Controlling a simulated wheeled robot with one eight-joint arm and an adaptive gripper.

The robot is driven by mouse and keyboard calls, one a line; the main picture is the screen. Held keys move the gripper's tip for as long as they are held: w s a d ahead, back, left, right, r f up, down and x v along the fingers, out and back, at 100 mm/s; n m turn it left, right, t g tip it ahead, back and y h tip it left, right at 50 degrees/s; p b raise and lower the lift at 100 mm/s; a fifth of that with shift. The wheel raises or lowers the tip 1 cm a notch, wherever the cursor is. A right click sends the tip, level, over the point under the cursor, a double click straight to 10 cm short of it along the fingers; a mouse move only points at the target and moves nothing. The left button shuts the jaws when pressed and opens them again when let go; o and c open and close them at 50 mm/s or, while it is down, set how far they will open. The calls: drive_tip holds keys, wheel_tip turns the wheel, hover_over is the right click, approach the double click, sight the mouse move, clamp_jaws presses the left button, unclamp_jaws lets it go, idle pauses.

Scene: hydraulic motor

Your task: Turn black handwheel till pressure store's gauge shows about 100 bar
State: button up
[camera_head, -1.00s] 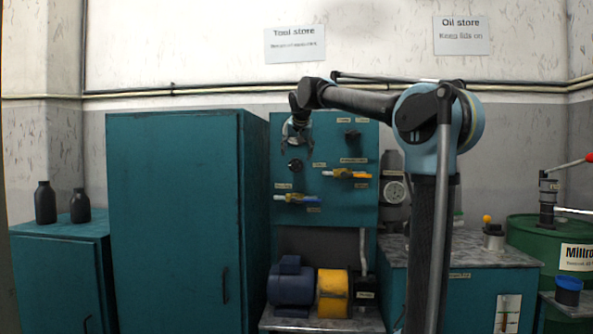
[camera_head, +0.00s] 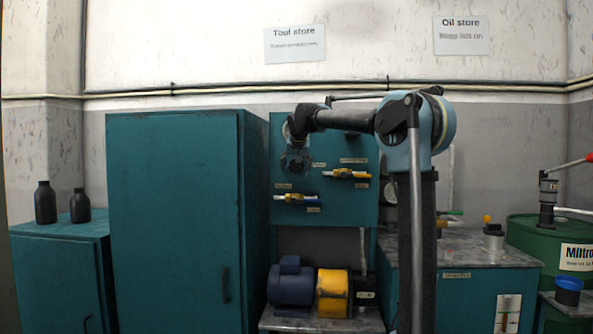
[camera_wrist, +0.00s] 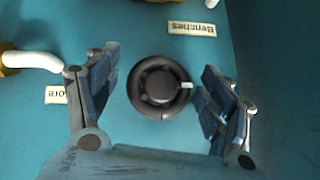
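The black handwheel (camera_wrist: 160,88) is on the teal panel (camera_head: 335,210). In the wrist view it sits centred between the fingers of my gripper (camera_wrist: 157,85), with a small white mark or handle on its right rim. The fingers are spread on either side of it, with visible gaps. In the head view my gripper (camera_head: 296,160) is in front of the panel's upper left and hides the handwheel. A pale round gauge (camera_head: 391,192) is right of the panel, partly covered by my arm; its reading cannot be made out.
Two yellow valves, an upper (camera_head: 347,174) and a lower (camera_head: 296,198), are on the panel below my gripper. A tall teal cabinet (camera_head: 175,210) stands close on the left. A blue motor (camera_head: 290,283) is below. A green drum (camera_head: 535,240) stands at the right.

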drive_tip(key=c, duration=1)
drive_tip(key=o, duration=1.1)
drive_tip(key=shift+c, duration=0.2)
drive_tip(key=shift+s, duration=0.1)
drive_tip(key=v, duration=1.1)
drive_tip(key=shift+s+r, duration=0.2)
drive_tip(key=shift+r, duration=0.1)
drive_tip(key=shift+a, duration=0.15)
